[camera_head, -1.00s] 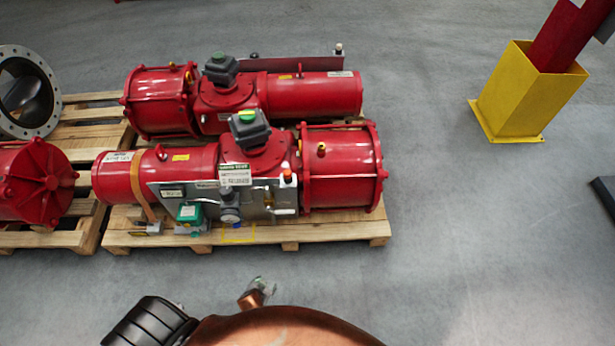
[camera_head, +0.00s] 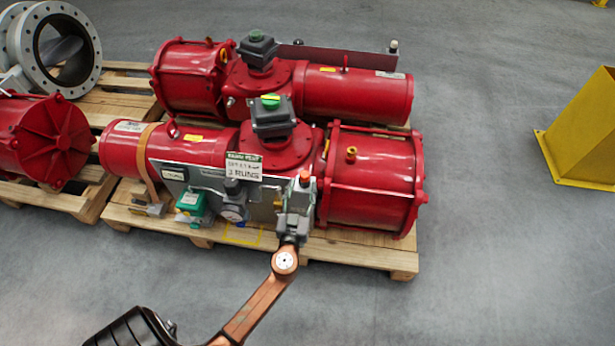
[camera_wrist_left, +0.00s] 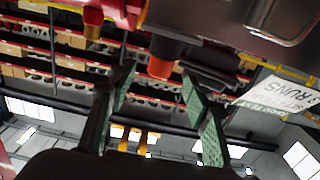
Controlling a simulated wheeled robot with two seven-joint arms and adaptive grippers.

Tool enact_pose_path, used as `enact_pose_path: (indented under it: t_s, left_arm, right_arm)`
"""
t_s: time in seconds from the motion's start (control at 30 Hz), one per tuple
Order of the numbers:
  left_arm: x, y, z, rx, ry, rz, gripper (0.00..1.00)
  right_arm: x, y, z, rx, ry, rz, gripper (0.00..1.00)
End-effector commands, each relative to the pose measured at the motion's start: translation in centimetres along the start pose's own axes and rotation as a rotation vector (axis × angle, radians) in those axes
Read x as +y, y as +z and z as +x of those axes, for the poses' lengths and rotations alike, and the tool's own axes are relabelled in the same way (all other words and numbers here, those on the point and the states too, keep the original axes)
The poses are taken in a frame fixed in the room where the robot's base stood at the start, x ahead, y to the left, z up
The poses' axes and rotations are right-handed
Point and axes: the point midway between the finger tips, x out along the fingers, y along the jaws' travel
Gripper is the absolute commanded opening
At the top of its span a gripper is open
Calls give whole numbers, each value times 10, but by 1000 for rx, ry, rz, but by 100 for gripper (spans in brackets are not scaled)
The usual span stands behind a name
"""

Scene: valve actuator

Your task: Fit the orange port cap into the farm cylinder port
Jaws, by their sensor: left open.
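The orange cap (camera_head: 304,177) stands at the right end of the grey panel on the near red actuator. In the left wrist view, an orange end (camera_wrist_left: 161,67) shows on a dark cylinder, apparently the same cap. My left gripper (camera_head: 294,197) is at the panel just below the cap. It is open, with its two green-padded fingers (camera_wrist_left: 158,85) on either side of the orange end; contact cannot be told. A brass fitting (camera_head: 351,154) sits on the near right cylinder (camera_head: 372,190). I cannot tell which opening is the task's port. My right gripper is out of view.
A white label (camera_head: 243,166) and a gauge (camera_head: 234,213) are on the panel left of my gripper. The far actuator (camera_head: 355,100) lies behind. A wooden pallet (camera_head: 360,254) supports the near actuator. Open floor lies right, up to a yellow post base (camera_head: 585,130).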

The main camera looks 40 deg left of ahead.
Motion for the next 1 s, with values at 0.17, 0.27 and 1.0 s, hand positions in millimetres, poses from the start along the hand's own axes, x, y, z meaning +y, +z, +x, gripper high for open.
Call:
enact_pose_path:
  t_s: [0.17,0.27,1.0]
  left_arm:
    - [1,-2,22,0,0,-1,45]
    - [1,-2,37,0,0,2,45]
    - [0,0,55,-3,0,1,23]
  right_arm:
    - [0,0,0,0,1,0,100]
    - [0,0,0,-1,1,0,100]
    - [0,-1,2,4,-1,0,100]
